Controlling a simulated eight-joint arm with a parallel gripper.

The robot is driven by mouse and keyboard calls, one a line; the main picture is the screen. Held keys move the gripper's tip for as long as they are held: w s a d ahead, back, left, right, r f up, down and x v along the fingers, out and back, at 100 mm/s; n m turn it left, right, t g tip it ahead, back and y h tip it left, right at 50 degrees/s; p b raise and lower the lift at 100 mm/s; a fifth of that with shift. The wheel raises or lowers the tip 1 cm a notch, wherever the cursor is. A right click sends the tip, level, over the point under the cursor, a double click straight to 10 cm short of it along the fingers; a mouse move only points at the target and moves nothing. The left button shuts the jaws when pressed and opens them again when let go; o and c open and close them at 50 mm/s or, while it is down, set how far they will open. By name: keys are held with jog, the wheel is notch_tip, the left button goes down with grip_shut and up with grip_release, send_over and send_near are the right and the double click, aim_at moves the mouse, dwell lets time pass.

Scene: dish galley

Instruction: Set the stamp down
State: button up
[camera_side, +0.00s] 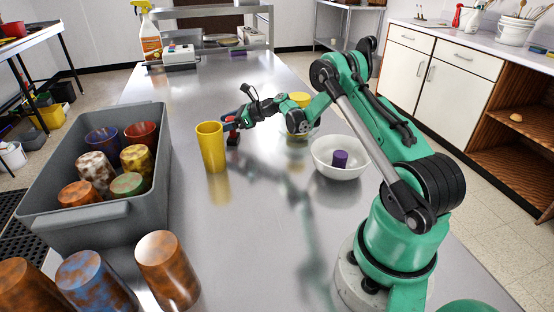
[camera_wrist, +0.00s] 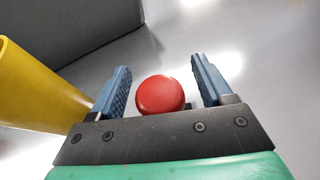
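The stamp (camera_side: 233,139) has a red knob and a dark base. It stands upright on the steel counter in the side view, just right of a yellow cup. My gripper (camera_side: 231,121) is at the stamp's top. In the wrist view the stamp's round red knob (camera_wrist: 161,95) lies between the two blue fingers of my gripper (camera_wrist: 161,66). The fingers are apart, with a narrow gap on each side of the knob. The stamp's base is mostly hidden below the knob in the wrist view.
The yellow cup (camera_side: 210,148) stands close to my gripper's left; it also shows in the wrist view (camera_wrist: 35,90). A grey crate (camera_side: 145,209) of cups is further left. A white bowl (camera_side: 323,170) holds a purple object (camera_side: 340,159). The counter between is clear.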

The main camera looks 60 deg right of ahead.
jog(key=shift+r, duration=0.15)
jog(key=v, duration=0.7)
jog(key=shift+s+d+r, duration=0.1)
jog(key=shift+s+r, duration=0.05)
jog(key=shift+s, duration=0.05)
